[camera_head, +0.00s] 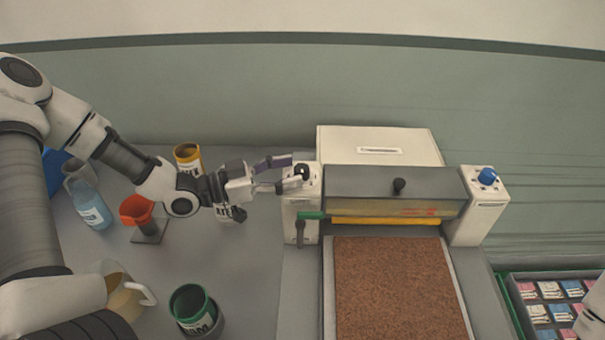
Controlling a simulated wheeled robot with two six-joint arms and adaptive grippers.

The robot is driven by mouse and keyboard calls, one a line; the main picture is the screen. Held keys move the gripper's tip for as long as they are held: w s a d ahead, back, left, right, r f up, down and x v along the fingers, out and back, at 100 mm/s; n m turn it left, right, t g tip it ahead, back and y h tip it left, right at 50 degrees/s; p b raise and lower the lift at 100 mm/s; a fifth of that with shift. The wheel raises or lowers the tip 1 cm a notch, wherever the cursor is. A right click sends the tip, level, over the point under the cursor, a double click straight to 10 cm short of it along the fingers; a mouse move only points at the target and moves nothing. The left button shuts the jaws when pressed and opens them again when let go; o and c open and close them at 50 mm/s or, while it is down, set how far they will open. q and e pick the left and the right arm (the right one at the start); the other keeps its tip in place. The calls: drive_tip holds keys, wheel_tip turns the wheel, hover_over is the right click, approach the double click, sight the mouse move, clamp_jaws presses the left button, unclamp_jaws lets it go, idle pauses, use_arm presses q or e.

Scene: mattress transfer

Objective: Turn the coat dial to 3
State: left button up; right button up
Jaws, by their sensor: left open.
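The coating machine (395,187) stands right of centre, with a post on each side. A black dial (304,172) sits on top of the left post and a blue knob (487,176) on the right post. I cannot read the labels or any numbers, so which one is the coat dial does not show. My left gripper (296,172) reaches in from the left. It is open, its fingertips at the black dial, one on the far side and one on the near side. Whether they touch it cannot be told. My right gripper is out of view.
A green-handled lever (308,216) hangs on the left post's front. A brown sheet (395,290) lies on the bed. Left are a yellow can (188,157), red funnel (137,210), blue bottle (92,208), jug (122,297) and green cup (193,308). A crate (512,290) is right.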

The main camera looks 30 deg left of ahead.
sight(301, 167)
use_arm(q)
drive_tip(key=shift+x, duration=1.2)
drive_tip(key=shift+w+d+r, duration=0.1)
drive_tip(key=shift+w+d, duration=0.05)
drive_tip(key=shift+d, duration=0.2)
drive_tip(key=shift+w, duration=0.15)
clamp_jaws()
drive_tip(key=shift+m+g+h, duration=0.9)
drive_tip(key=shift+g, duration=0.2)
